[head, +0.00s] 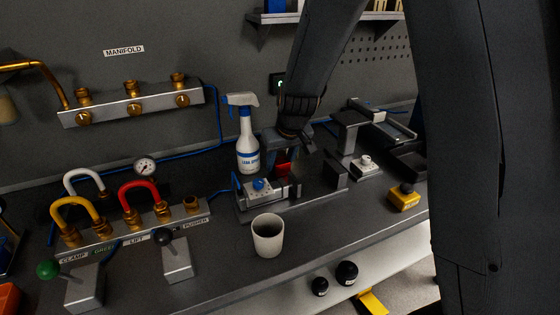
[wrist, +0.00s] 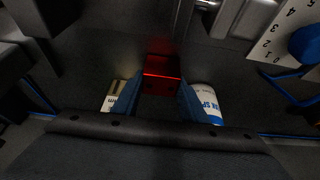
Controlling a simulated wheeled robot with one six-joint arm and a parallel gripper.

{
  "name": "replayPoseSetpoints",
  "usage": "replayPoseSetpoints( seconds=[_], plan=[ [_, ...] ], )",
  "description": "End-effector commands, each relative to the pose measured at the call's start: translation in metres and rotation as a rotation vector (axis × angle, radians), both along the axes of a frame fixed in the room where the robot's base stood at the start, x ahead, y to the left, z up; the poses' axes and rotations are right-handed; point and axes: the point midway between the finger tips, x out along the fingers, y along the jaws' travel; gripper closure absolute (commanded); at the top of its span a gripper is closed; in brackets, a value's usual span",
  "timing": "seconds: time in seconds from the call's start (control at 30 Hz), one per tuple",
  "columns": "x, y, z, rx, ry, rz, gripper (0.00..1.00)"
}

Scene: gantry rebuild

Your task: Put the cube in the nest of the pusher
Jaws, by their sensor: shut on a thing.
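A red cube (wrist: 161,75) sits between the blue fingers of my gripper (wrist: 160,92) in the wrist view, and the gripper is shut on it. In the head view the cube (head: 283,169) shows as a small red patch under my gripper (head: 284,160), just behind the pusher. The pusher (head: 262,193) is a grey block with a blue knob on a dark base. Part of it (wrist: 280,42) shows at the upper right of the wrist view. The nest cannot be clearly made out. I cannot tell whether the cube touches the surface below.
A spray bottle (head: 247,148) stands close left of my gripper. A pale cup (head: 268,236) stands in front of the pusher. A dark upright block (head: 335,174) and a grey bracket (head: 350,135) are to the right. A yellow box (head: 404,198) sits farther right.

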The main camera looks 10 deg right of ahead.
Motion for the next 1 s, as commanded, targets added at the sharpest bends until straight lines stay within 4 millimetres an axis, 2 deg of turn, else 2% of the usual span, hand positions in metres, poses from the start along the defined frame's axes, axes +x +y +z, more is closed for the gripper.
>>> replayPoseSetpoints(
  seconds=[0.2,0.23,0.3,0.33,0.73,0.87,1.0],
  plan=[
    [0.000,0.000,-0.004,0.000,-0.001,0.000,0.90],
    [0.000,0.000,-0.003,0.000,0.000,0.000,0.56],
    [0.000,0.000,-0.003,0.000,0.000,0.000,0.44],
    [0.000,0.000,-0.003,0.000,0.000,0.000,0.42],
    [0.000,0.000,0.003,0.000,-0.001,0.000,0.42],
    [-0.005,-0.002,0.016,0.001,-0.003,0.000,0.42],
    [-0.013,-0.004,0.038,0.001,-0.005,0.000,0.42]
  ],
)
